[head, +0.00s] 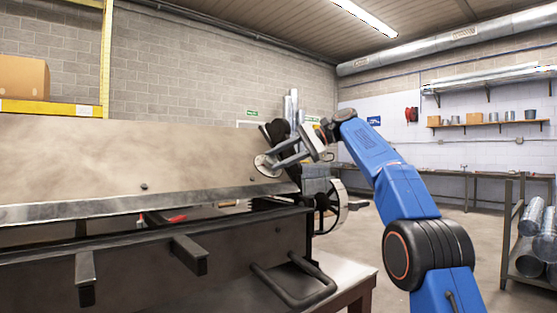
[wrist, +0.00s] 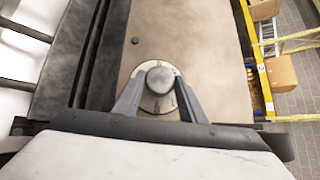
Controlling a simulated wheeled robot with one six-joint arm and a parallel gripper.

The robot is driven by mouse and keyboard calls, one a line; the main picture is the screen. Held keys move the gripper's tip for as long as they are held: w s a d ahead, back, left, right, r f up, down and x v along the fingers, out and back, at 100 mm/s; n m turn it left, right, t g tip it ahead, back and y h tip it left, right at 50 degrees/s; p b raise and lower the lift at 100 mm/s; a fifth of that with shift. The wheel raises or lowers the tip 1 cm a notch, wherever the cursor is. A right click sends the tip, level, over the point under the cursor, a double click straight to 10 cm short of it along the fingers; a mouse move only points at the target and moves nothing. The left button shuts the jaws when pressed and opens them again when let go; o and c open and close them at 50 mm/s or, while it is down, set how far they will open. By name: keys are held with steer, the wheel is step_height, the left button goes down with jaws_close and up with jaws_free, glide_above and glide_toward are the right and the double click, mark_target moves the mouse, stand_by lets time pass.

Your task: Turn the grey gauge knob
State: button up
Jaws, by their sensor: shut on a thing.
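The grey gauge knob (wrist: 160,79) is a round grey cap on a pale dial plate with dark marks, in the middle of the wrist view. My gripper (wrist: 158,92) has one finger on each side of the knob and is shut on it. In the head view my gripper (head: 268,158) reaches from the right to the right end of the machine's broad tan panel (head: 130,160). The pale dial (head: 263,166) shows there at the fingertips. The knob itself is mostly hidden by the fingers in the head view.
A spoked handwheel (head: 330,207) stands below my gripper at the machine's right end. Dark bars and a loop handle (head: 295,290) stick out from the machine's front. A shelf rack with metal ducts (head: 535,230) stands at the right. Floor between is clear.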

steer(key=shift+n+g+h, duration=0.3)
steer(key=shift+n, duration=0.3)
stand_by(0.6)
steer(key=o, duration=1.1)
steer(key=shift+a, duration=0.1)
steer(key=shift+c, duration=0.2)
steer(key=shift+r, duration=0.1)
